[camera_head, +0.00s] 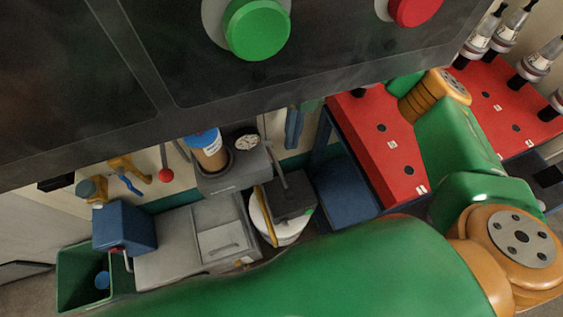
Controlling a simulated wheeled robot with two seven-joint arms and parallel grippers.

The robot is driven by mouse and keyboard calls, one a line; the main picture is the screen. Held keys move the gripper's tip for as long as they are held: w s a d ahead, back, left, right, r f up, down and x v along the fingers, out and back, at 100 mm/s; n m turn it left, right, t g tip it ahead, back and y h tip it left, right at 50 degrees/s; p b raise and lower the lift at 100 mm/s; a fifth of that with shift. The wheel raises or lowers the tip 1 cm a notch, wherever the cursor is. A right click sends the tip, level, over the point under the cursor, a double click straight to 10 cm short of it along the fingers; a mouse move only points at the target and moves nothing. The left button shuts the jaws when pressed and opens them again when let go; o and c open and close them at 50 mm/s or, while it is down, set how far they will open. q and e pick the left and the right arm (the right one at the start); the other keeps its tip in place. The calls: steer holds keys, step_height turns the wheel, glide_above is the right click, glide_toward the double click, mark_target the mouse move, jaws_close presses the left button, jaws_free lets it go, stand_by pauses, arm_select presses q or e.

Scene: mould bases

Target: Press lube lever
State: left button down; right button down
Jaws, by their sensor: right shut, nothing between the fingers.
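A grey lube unit (232,172) stands below the dark panel, with a round gauge (246,142) and an orange-brown reservoir (211,154) with a blue cap. A thin grey lever (278,162) slants at its right side; I take it for the lube lever. My right arm (455,140) crosses the lower picture, bends at the right and runs up behind the panel's lower edge. My right gripper is mostly hidden there, apparently shut and empty. I cannot tell its distance from the lever. My left gripper is not in view.
The dark panel (330,55) with a green button (258,28) and a red button (413,8) covers the top. A red table (378,135) with several tool holders stands right. A red-knobbed rod (165,174), blue box (124,226) and green bin (82,272) are left.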

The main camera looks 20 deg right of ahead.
mark_target(285, 182)
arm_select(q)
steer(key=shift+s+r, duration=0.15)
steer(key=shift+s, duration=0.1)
arm_select(e)
steer(key=x, duration=1)
steer(key=shift+s+r, duration=0.1)
steer(key=shift+s, duration=0.15)
